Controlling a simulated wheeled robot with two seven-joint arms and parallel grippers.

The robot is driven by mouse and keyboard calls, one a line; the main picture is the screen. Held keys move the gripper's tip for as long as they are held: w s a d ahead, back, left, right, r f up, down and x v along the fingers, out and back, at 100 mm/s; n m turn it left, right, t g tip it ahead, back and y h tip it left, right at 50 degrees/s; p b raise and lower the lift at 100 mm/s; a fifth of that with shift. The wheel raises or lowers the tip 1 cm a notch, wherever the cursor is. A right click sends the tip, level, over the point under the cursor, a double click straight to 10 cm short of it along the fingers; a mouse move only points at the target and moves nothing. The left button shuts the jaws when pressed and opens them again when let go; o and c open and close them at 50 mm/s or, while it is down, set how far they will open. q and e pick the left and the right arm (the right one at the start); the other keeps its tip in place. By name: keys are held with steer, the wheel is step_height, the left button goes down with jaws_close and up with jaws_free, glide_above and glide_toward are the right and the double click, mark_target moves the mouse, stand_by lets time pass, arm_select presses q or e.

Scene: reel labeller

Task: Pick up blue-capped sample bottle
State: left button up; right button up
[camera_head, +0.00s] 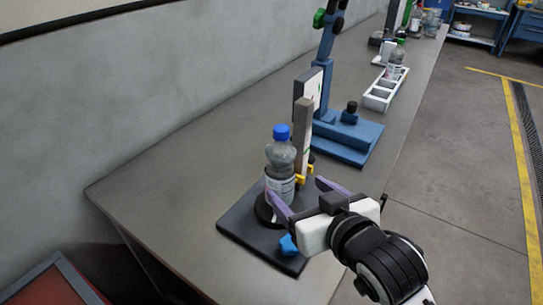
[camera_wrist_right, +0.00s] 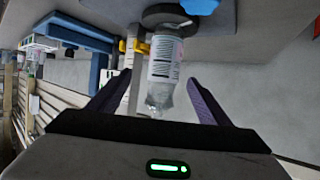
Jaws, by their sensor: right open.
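The blue-capped sample bottle (camera_head: 281,155) stands upright on a round black disc (camera_head: 266,211) on a dark base plate. It is clear with a white label. My right gripper (camera_head: 305,198) is open, with its purple fingers pointing at the bottle from the front right. In the right wrist view the bottle (camera_wrist_right: 165,62) appears upside down between the two open fingers (camera_wrist_right: 160,80), with visible gaps on both sides. My left gripper is not in view.
A grey-brown upright post (camera_head: 303,135) with yellow clips stands right behind the bottle. A blue knob (camera_head: 288,245) sits at the plate's front. A blue press stand (camera_head: 345,135) and a white tray (camera_head: 378,95) stand farther along the bench. The bench's left end is clear.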

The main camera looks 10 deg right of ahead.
mark_target(286, 187)
steer(key=shift+w+a, duration=0.1)
steer(key=shift+w, duration=0.4)
steer(key=shift+x, duration=1.2)
steer(key=shift+w+a+f, duration=0.15)
steer(key=shift+f, duration=0.05)
steer(key=x, duration=0.4)
steer(key=shift+a+f, duration=0.3)
steer(key=shift+f, duration=0.1)
steer(key=shift+w+f, duration=0.2)
steer(key=shift+w, duration=0.2)
steer(key=c, duration=1.3)
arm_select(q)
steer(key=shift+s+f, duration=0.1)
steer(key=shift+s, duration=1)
arm_select(e)
steer(key=shift+r, duration=0.1)
steer(key=shift+c, duration=1.4)
